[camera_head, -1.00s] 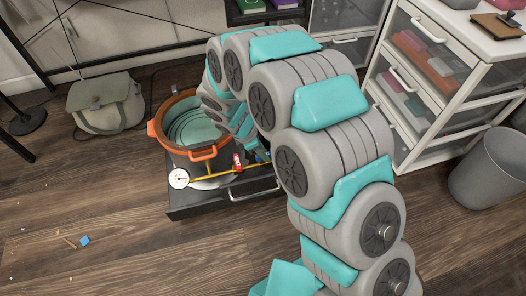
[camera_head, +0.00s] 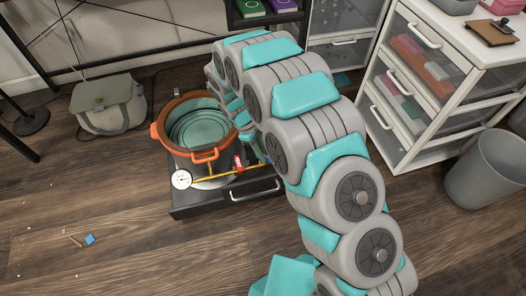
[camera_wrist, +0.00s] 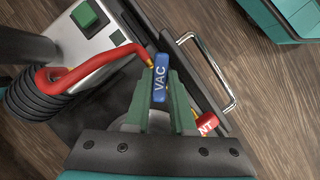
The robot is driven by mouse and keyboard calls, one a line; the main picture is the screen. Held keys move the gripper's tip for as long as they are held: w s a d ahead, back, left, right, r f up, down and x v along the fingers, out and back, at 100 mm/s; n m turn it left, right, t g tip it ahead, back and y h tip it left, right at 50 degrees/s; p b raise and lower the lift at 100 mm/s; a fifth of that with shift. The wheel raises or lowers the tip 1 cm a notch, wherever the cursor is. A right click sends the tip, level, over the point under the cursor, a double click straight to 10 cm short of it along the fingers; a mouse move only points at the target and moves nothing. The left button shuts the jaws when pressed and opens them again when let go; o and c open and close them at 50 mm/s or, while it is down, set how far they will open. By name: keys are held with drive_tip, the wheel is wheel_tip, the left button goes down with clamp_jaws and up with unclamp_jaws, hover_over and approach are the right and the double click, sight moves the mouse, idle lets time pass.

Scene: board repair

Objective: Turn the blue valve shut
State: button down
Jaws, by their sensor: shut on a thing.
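The blue valve handle (camera_wrist: 160,78), marked VAC, stands between the green fingers of my gripper (camera_wrist: 161,92) in the wrist view. The fingers are shut on it from both sides. The handle runs nearly upright in that picture. A red handle (camera_wrist: 207,124), with part of its lettering showing, lies just right of my gripper; it also shows in the head view (camera_head: 238,163) on a yellow pipe.
An orange-rimmed pot (camera_head: 204,156) and a round gauge (camera_head: 181,179) sit on a dark base with a metal front handle (camera_wrist: 219,75). A red hose (camera_wrist: 92,66) runs close left of my gripper. White drawers (camera_head: 395,145) and a grey bin (camera_head: 485,170) stand right.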

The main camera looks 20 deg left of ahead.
drive_tip(key=m+g, duration=0.1)
drive_tip(key=m, duration=0.1)
drive_tip(key=m+g, duration=0.1)
drive_tip(key=m, duration=0.2)
drive_tip(key=shift+w+d+m+y, duration=0.1)
drive_tip(key=shift+w+m+y, duration=0.1)
drive_tip(key=shift+m+y, duration=0.15)
drive_tip(key=shift+m+g+y, duration=0.5)
drive_tip(key=shift+m+y, duration=0.05)
drive_tip(key=shift+m, duration=1.3)
drive_tip(key=c, duration=0.8)
unclamp_jaws()
drive_tip(key=shift+o, duration=0.2)
drive_tip(key=v, duration=0.7)
drive_tip(key=shift+w+r, duration=0.15)
drive_tip(key=shift+r, duration=0.25)
